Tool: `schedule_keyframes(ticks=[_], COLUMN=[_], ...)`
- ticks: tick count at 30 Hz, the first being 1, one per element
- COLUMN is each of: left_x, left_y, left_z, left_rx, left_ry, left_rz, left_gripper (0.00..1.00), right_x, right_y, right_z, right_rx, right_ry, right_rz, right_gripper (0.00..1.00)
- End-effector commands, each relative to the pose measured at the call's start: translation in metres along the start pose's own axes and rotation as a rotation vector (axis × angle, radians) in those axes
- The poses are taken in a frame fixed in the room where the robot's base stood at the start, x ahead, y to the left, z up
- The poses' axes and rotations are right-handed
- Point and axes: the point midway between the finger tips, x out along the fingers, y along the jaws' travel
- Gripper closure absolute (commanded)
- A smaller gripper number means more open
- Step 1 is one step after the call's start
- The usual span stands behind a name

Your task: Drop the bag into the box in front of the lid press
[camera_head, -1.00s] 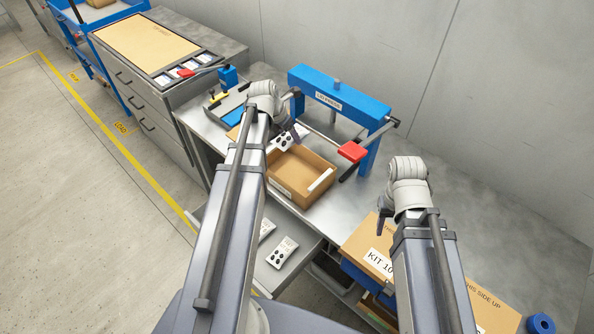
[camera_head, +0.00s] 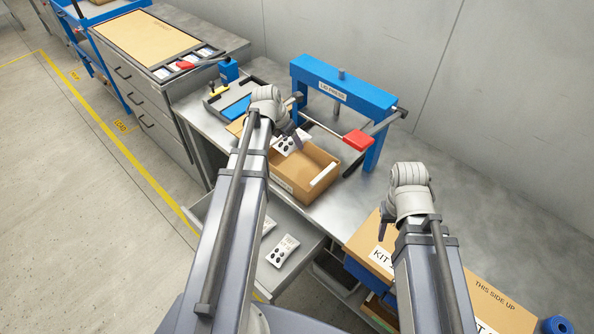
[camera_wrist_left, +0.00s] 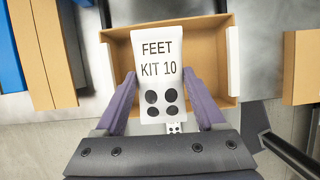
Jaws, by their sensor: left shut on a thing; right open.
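The bag (camera_wrist_left: 157,60) is a white packet printed "FEET KIT 10" with black dots. My left gripper (camera_wrist_left: 160,95) is shut on it. In the head view the bag (camera_head: 290,144) hangs at the left side of the open brown cardboard box (camera_head: 318,187). In the left wrist view the bag is over the box (camera_wrist_left: 232,25), whose rim frames it. The box stands on the steel bench in front of the blue lid press (camera_head: 345,92), which has a red handle. My right gripper (camera_head: 385,225) is open and empty near a cardboard carton at the lower right.
An open drawer (camera_head: 255,262) below the bench holds more white bags (camera_head: 284,250). Cartons, one labelled "KIT", lie at the lower right. A tray with a blue item (camera_head: 235,108) stands left of the press. The bench right of the press is clear.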

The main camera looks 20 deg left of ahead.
Motion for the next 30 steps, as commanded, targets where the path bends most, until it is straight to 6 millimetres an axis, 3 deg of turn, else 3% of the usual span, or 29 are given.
schedule_keyframes(ticks=[1, 9, 20, 30], left_x=[0.0, 0.0, -0.005, -0.043], left_y=[0.0, 0.0, 0.0, -0.001], left_z=[0.0, 0.0, 0.001, 0.002], left_rx=[0.0, 0.0, 0.0, -0.001], left_ry=[0.0, 0.0, 0.0, 0.0], left_rz=[0.0, 0.0, 0.0, 0.0], left_gripper=[0.27, 0.0, 0.0, 0.0], right_x=[0.0, 0.0, -0.005, -0.041], right_y=[0.0, 0.0, 0.001, 0.004], right_z=[0.0, 0.0, 0.0, 0.002], right_rx=[0.0, 0.0, 0.0, -0.001], right_ry=[0.0, 0.0, 0.0, 0.0], right_rz=[0.0, 0.0, 0.0, 0.0], right_gripper=[0.5, 0.5, 0.5, 0.5])
